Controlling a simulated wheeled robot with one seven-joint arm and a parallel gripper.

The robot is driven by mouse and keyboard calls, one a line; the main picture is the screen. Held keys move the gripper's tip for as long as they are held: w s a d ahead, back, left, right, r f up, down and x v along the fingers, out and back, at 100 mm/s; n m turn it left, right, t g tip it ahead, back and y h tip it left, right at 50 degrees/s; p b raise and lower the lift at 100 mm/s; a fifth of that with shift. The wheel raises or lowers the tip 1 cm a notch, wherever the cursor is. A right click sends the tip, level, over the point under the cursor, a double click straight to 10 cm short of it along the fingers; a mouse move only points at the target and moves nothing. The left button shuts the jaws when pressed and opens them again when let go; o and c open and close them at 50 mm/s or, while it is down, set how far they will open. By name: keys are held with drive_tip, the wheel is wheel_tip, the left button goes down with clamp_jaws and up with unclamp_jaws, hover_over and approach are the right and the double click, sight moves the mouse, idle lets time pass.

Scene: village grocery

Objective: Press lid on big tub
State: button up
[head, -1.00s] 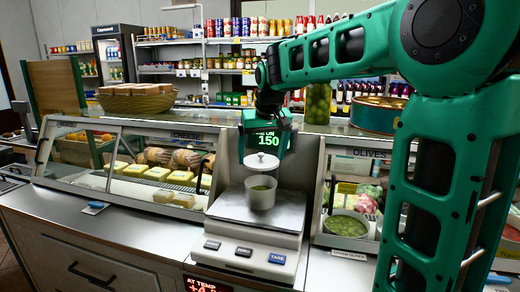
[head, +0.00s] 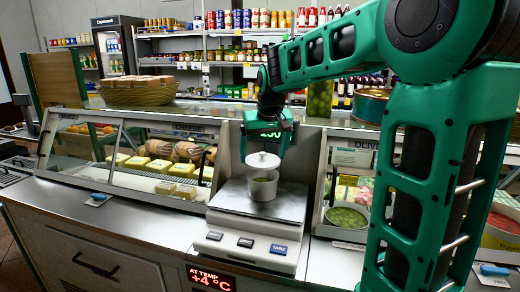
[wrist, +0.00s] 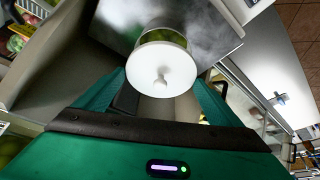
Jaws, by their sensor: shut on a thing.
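The big tub (head: 263,188) is a pale round cup with green contents. It stands upright on the scale's steel plate. The white round lid (head: 263,160) with a small knob is above the tub, with a small gap, and green shows between them. My gripper (head: 267,146) is directly above the lid and holds it. In the wrist view the lid (wrist: 162,69) faces me with its knob (wrist: 160,80) toward my fingers, and it covers much of the tub (wrist: 164,38). The exact finger contact on the knob is hard to see.
The scale (head: 255,225) with front buttons stands on the steel counter (head: 130,215). A cheese display case (head: 150,160) is to the left, and an olive bowl (head: 346,217) in a case to the right. A jar of green olives (head: 319,99) stands behind on the ledge.

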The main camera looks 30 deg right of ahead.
sight(264, 161)
drive_tip(key=shift+f, duration=1.8)
drive_tip(key=shift+s+r, duration=0.1)
drive_tip(key=shift+s, duration=0.05)
drive_tip(key=shift+f, duration=0.2)
idle(0.9)
drive_tip(key=o, duration=0.8)
drive_tip(key=shift+r, duration=0.1)
drive_tip(key=shift+r, duration=3.45)
